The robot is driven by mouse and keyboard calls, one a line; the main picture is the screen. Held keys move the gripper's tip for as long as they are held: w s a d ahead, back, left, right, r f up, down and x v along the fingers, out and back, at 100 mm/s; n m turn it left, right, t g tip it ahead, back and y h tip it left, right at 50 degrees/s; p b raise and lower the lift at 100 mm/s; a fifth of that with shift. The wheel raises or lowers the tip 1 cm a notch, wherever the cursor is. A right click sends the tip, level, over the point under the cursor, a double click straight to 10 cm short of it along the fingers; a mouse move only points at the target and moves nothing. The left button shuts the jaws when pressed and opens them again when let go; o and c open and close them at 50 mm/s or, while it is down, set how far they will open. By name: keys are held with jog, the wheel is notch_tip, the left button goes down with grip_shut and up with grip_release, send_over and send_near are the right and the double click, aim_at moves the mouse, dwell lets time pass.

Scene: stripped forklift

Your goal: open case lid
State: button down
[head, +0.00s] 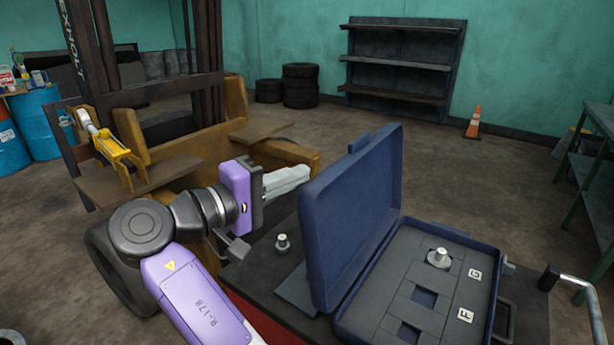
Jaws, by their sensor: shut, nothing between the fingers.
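The blue case (483,234) sits on a dark surface at the lower right in the head view. Its lid (352,215) stands up on the left side, tilted slightly, with its inner face towards the case's base. The base shows a grey insert with square recesses, a metal knob-like part (438,258) and white labels marked F and G. My gripper (302,176) is to the left of the lid, near its upper half, with its fingers shut and empty, pointing right. A small gap appears between the fingertips and the lid.
A second metal knob-like part (282,243) stands on the dark surface left of the lid. The stripped forklift (150,130) is behind my arm. A metal handle (575,285) and a green bench (597,165) are at the right. Open floor lies behind the case.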

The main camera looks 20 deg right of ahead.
jog(key=a+f+n+p, duration=0.2)
jog(key=a+n+p, duration=0.1)
jog(key=a, duration=0.8)
jog(key=shift+h, duration=0.3)
jog(key=shift+s+d+r+p, duration=0.15)
jog(key=shift+d+p, duration=1.4)
jog(key=shift+d, duration=1.3)
jog(key=shift+w+d+r+p, duration=0.15)
jog(key=shift+d+p, duration=1.35)
jog(key=shift+d, duration=1.35)
jog(key=shift+m, duration=0.3)
